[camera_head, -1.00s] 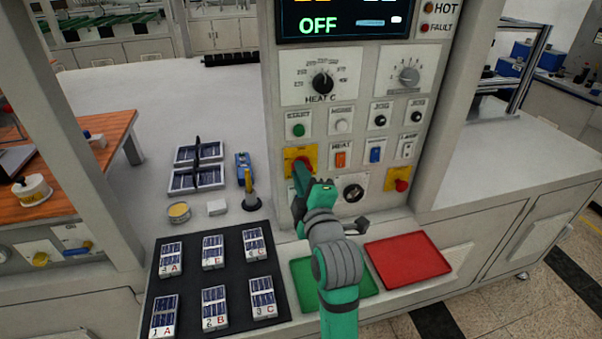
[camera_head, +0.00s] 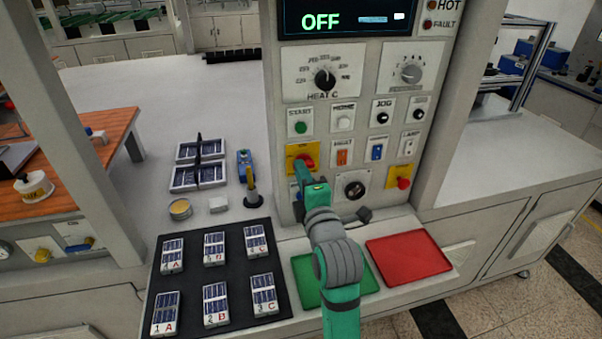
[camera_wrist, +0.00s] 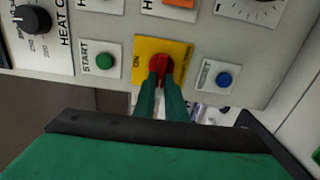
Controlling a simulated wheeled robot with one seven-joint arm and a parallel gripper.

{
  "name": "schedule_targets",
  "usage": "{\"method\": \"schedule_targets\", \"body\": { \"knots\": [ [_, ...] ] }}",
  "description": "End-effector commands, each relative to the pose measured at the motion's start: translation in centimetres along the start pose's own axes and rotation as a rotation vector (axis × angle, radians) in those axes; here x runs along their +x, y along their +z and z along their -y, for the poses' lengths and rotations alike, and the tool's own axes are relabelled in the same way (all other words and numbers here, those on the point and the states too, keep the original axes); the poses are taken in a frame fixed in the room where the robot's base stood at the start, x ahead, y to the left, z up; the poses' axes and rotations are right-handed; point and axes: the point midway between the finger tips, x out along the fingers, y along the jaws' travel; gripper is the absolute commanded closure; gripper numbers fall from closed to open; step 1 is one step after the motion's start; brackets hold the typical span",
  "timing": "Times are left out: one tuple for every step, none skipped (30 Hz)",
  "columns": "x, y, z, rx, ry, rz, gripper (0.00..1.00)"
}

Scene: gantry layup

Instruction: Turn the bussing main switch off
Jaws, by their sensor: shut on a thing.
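The main switch is a red rotary knob (camera_head: 308,160) on a yellow plate (camera_head: 292,151) low on the grey control panel. In the wrist view the red knob (camera_wrist: 161,66) sits upright in the picture on its yellow plate (camera_wrist: 179,46), with ON lettered on the plate's left side. My gripper (camera_head: 306,172) reaches the knob from the front. In the wrist view my gripper's two green fingers (camera_wrist: 161,84) are shut on the knob, one on each side. The fingers hide part of the knob and the plate's lower edge.
The panel display (camera_head: 345,19) reads OFF. A red button on yellow (camera_head: 403,183) is at right. Green (camera_head: 305,282) and red (camera_head: 408,257) trays lie below, beside a black mat (camera_head: 190,280) with cells.

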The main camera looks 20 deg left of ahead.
Motion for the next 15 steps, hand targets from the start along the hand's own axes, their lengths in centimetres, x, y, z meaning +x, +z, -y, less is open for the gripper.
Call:
{"method": "schedule_targets", "body": {
  "knots": [
    [-0.01, -0.02, 0.04, -0.001, -0.001, 0.0, 1.0],
    [-0.01, -0.03, 0.05, -0.001, -0.001, 0.0, 1.0],
    [-0.01, -0.04, 0.05, 0.0, -0.001, 0.0, 0.87],
    [-0.01, -0.04, 0.05, 0.0, -0.001, 0.0, 0.8],
    [-0.01, -0.04, 0.04, 0.0, -0.001, 0.0, 0.72],
    [-0.01, -0.05, 0.04, 0.0, -0.001, -0.001, 0.7],
    [-0.01, -0.06, 0.04, 0.0, -0.001, -0.001, 0.7],
    [0.0, -0.06, 0.04, 0.0, -0.001, -0.001, 0.7],
    [0.0, -0.06, 0.03, 0.0, -0.001, -0.001, 0.7],
    [0.0, -0.07, 0.03, 0.0, -0.001, -0.001, 0.7],
    [0.0, -0.07, 0.03, 0.001, -0.001, -0.001, 0.7],
    [0.0, -0.08, 0.03, 0.001, -0.001, -0.001, 0.7],
    [-0.01, -0.08, 0.03, 0.001, -0.001, -0.001, 0.7],
    [-0.04, -0.07, 0.03, 0.001, -0.001, -0.001, 0.7],
    [-0.15, -0.06, 0.03, 0.001, -0.001, -0.001, 0.7]
  ]
}}
